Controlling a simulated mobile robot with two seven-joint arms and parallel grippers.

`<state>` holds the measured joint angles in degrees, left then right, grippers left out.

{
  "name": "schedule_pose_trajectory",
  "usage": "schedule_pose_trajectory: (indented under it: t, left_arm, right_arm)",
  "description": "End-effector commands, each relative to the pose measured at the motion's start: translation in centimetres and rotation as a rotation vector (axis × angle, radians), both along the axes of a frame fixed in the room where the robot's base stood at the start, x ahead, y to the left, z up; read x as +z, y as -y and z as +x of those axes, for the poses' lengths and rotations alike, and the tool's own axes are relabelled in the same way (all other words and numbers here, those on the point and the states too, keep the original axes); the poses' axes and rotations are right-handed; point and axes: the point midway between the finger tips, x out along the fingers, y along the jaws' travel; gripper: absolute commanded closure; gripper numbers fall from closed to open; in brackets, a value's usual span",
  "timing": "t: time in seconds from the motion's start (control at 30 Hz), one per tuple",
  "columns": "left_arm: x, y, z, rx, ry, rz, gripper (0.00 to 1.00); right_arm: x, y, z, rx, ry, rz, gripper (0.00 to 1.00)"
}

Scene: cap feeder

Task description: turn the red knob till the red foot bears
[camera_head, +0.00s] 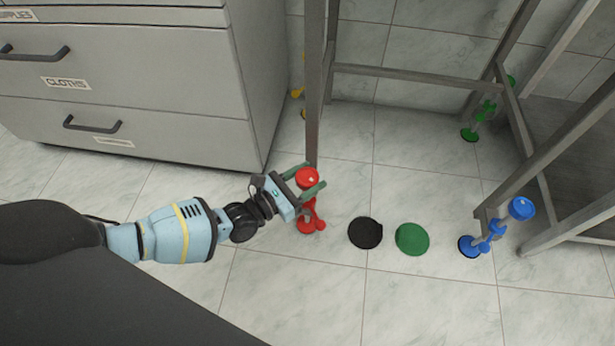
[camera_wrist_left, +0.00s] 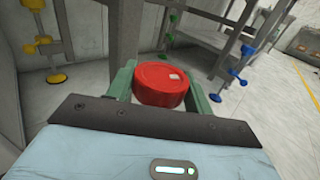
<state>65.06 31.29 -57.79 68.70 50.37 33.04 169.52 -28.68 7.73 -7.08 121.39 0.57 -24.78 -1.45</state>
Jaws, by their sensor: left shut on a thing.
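The red knob (camera_head: 307,178) sits at the top of a red levelling foot (camera_head: 311,222) at the near left leg of a grey metal frame. My left gripper (camera_head: 305,183) is shut on the red knob, with one green finger on each side of it. In the left wrist view the red knob (camera_wrist_left: 162,84) lies between the fingers, with a small pale mark on its top. The red foot's lower end is at the floor in the head view; I cannot tell whether it presses on it. My right gripper is not in view.
A blue foot (camera_head: 470,246) with a blue knob (camera_head: 521,208), a green foot (camera_head: 470,134) and a partly hidden yellow one (camera_head: 297,92) stand at other legs. A black disc (camera_head: 365,232) and a green disc (camera_head: 412,239) lie on the floor. A grey drawer cabinet (camera_head: 180,95) stands left.

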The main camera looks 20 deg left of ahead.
Motion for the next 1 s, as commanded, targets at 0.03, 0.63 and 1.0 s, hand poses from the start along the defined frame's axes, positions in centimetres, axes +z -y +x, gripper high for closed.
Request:
schedule_pose_trajectory:
  t: [0.03, 0.63, 1.0]
  left_arm:
    - [0.08, -0.11, 0.08, -0.012, 0.003, 0.003, 0.71]
    - [0.04, -0.09, 0.03, -0.072, 0.001, 0.0, 0.71]
    - [0.07, -0.07, 0.05, -0.072, 0.002, 0.0, 0.38]
  right_arm:
    - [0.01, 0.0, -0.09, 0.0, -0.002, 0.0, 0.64]
    - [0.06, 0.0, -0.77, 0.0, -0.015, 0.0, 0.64]
    - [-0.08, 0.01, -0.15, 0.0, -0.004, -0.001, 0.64]
